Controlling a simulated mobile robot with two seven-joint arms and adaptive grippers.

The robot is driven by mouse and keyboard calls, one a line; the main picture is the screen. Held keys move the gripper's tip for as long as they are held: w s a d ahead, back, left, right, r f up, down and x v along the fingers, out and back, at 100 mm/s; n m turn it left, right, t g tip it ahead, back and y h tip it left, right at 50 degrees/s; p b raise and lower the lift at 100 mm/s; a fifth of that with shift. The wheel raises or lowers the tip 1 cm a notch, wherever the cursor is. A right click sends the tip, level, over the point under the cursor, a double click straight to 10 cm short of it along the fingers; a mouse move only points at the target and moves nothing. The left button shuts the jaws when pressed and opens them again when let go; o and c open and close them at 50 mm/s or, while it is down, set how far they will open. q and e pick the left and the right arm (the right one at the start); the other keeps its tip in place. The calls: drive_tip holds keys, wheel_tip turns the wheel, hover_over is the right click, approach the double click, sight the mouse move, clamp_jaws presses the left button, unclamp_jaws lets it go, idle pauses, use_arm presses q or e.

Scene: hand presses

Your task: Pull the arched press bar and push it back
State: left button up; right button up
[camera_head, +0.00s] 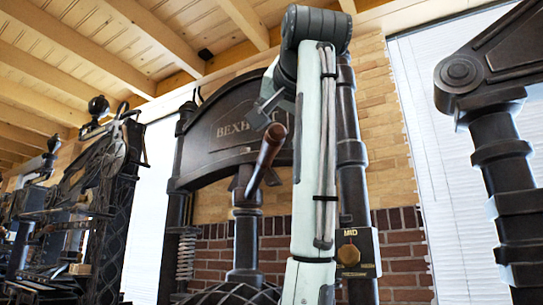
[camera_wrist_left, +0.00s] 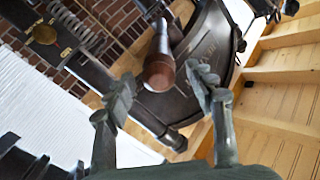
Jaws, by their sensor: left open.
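The press bar's brown wooden handle (camera_head: 265,158) slants in front of the dark press with the lettered plate. In the left wrist view, the handle's rounded end (camera_wrist_left: 158,74) points at the camera, and its metal shaft runs away behind it. My left gripper (camera_head: 268,108) is near the handle's upper end, partly hidden by my own arm. In the wrist view the left gripper (camera_wrist_left: 163,92) is open, with one finger on each side of the handle's end. I see no clear contact. My right gripper is out of view.
The lettered press head (camera_head: 220,130) and dark column (camera_head: 352,150) stand close around the handle. Another dark machine (camera_head: 500,150) stands at right. More presses (camera_head: 95,200) line the left. A brick wall (camera_head: 405,245) and bright window blinds (camera_head: 430,130) are behind.

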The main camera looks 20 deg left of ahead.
sight(271, 156)
use_arm(q)
drive_tip(key=shift+w+a+f+m, duration=0.15)
drive_tip(key=shift+w+m, duration=0.05)
drive_tip(key=shift+m, duration=0.3)
drive_tip(key=shift+w+a+f+m, duration=0.1)
drive_tip(key=shift+w+a+m, duration=0.05)
drive_tip(key=shift+m, duration=0.35)
drive_tip(key=shift+w+a, duration=0.15)
drive_tip(key=shift+w, duration=0.05)
drive_tip(key=p+x, duration=0.1)
drive_tip(key=x, duration=0.5)
drive_tip(key=shift+w+a, duration=0.1)
drive_tip(key=shift+w, duration=0.3)
drive_tip(key=shift+w+a+p, duration=0.15)
drive_tip(key=shift+w+p, duration=0.15)
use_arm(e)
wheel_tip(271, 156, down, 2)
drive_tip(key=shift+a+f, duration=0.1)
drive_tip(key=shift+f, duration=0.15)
use_arm(q)
drive_tip(key=shift+c, duration=0.6)
clamp_jaws()
